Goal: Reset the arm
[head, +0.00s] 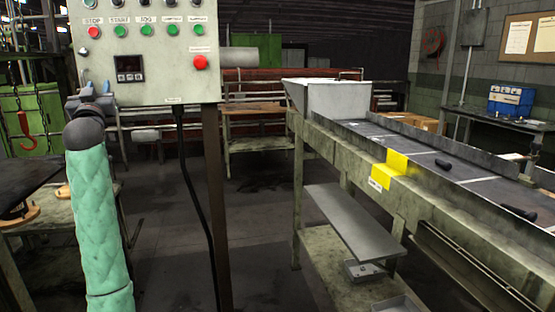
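My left arm, in a mint-green padded sleeve, rises from the bottom left of the head view. My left gripper (92,98) is at its upper end, beyond a dark rounded wrist, by the lower left corner of the control panel (185,80). It points away from me and its fingers are mostly hidden, so I cannot tell whether it is open or shut, or whether it touches the panel. My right arm and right gripper are not in view.
The panel has a red stop button (94,32), several green buttons and a larger red button (200,62), on a brown post (217,200). A conveyor (400,150) with dark bolts runs along the right. A dark table (25,180) stands at left. Bare floor lies between.

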